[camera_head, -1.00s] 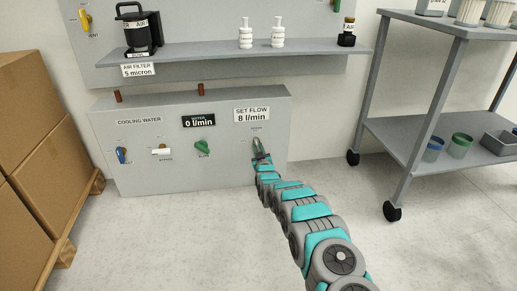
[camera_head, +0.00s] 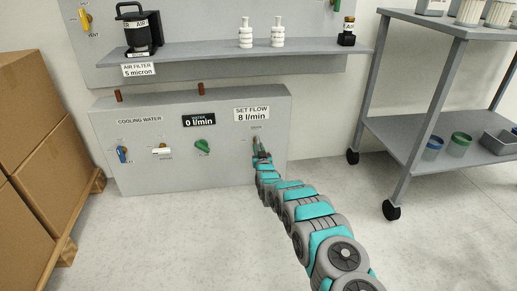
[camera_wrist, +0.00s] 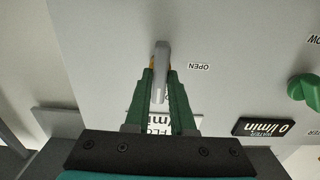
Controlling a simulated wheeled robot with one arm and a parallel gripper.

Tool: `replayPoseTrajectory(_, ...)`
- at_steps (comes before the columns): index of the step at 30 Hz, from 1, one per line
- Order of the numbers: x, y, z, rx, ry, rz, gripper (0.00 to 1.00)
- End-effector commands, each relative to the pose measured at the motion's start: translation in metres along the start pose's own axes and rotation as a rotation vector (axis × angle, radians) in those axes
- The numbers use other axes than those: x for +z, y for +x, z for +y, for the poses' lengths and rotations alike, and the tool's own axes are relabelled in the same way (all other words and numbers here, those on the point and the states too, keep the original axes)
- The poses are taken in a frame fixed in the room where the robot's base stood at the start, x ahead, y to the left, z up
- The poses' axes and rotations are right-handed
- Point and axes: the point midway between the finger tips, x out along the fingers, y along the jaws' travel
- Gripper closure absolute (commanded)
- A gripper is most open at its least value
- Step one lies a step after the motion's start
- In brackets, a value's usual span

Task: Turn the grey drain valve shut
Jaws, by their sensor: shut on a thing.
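The grey drain valve handle (camera_wrist: 160,72) shows in the wrist view as a straight grey lever on the panel, with a bit of brass at its base. The label OPEN stands beside it. My gripper (camera_wrist: 161,88) is shut on the handle, with a green finger on each side. In the head view my gripper (camera_head: 261,147) is at the right end of the cooling water panel (camera_head: 230,168), below the SET FLOW 8 l/min sign. There the handle is mostly hidden by my gripper.
On the same panel are a green valve (camera_head: 202,147), a white-handled bypass valve (camera_head: 160,151) and a blue valve (camera_head: 122,154). The water display (camera_head: 199,120) reads 0 l/min. A shelf (camera_head: 220,56) juts out above. A grey cart (camera_head: 415,135) stands right; cartons (camera_head: 40,130) stand left.

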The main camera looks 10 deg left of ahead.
Motion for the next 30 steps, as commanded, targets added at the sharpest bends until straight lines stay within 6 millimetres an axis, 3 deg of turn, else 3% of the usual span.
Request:
replayPoseTrajectory(2, -0.001, 0.000, 0.001, 0.001, 0.001, 0.001, 1.00)
replayPoseTrajectory(3, -0.001, 0.000, 0.001, 0.001, 0.000, 0.001, 0.73)
replayPoseTrajectory(10, 0.000, 0.000, 0.000, 0.000, 0.000, 0.000, 0.47)
replayPoseTrajectory(21, 0.000, -0.003, 0.000, 0.000, -0.001, -0.001, 0.47)
replayPoseTrajectory(30, 0.001, -0.026, 0.000, -0.001, -0.001, -0.004, 0.47)
